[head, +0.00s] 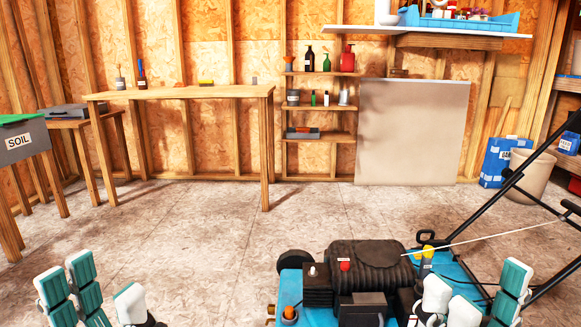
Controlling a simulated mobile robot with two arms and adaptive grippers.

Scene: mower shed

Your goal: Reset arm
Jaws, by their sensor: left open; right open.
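My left gripper (108,292) is at the lower left, its white and teal fingers spread apart with nothing between them. It is over bare floor, left of the mower. My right gripper (474,300) is at the lower right, with its fingers apart and nothing seen in it. It overlaps the right side of the blue lawn mower (292,284) in the picture. I cannot tell whether it touches the mower. The mower has a black engine (362,262) on top, and its black handle (512,180) rises to the right. The mower's lower part is cut off by the frame.
A wooden table (190,92) stands against the back wall, beside narrow shelves (318,107) with bottles. A beige panel (410,135) leans under a white-topped shelf. A blue bag (497,165) and a beige bucket (532,172) stand at right. The middle floor is clear.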

